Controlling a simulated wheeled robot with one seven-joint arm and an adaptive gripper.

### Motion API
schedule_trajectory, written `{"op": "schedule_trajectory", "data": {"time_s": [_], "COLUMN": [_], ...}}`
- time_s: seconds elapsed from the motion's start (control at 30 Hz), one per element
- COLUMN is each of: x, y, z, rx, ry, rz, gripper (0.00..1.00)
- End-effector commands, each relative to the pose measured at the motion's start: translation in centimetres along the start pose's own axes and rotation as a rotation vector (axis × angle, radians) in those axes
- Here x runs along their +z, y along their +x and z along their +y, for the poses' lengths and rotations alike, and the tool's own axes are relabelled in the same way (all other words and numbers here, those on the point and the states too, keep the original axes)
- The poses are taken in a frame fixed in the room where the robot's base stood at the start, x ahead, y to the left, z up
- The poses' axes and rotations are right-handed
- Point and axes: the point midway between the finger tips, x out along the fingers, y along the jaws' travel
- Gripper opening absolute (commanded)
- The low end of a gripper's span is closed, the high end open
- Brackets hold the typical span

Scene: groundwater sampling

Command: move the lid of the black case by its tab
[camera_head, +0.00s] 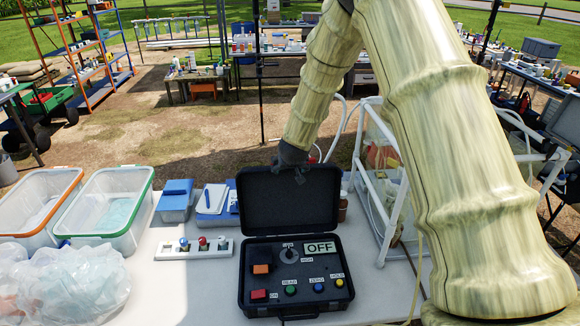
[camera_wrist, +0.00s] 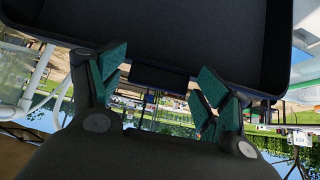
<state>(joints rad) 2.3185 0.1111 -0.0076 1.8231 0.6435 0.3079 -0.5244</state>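The black case (camera_head: 245,295) stands on the table with its lid (camera_head: 290,205) raised about upright at the back. My gripper (camera_head: 292,164) is at the lid's top edge in the head view. In the wrist view, the inside of the lid (camera_wrist: 200,35) fills the top, and a dark tab (camera_wrist: 160,78) juts from its edge. The tab is hidden behind my gripper in the head view.
The case panel holds buttons, a dial and an OFF sign (camera_head: 320,247). A white rack (camera_head: 196,248) and blue boxes (camera_head: 175,202) stand left, beside clear bins (camera_head: 108,243) and a plastic bag (camera_head: 75,285). A white-framed clear enclosure (camera_head: 370,205) stands close on the right.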

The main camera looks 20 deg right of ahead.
Motion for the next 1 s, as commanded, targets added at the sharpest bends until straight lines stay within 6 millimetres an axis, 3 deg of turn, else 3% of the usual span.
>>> {"op": "schedule_trajectory", "data": {"time_s": [0.47, 1.0], "x": [0.0, 0.0], "y": [-0.8, -8.6], "z": [-0.1, 0.0], "rx": [-0.001, -0.001], "ry": [-0.002, -0.001], "rz": [0.000, 0.000], "gripper": [0.84, 0.84]}}
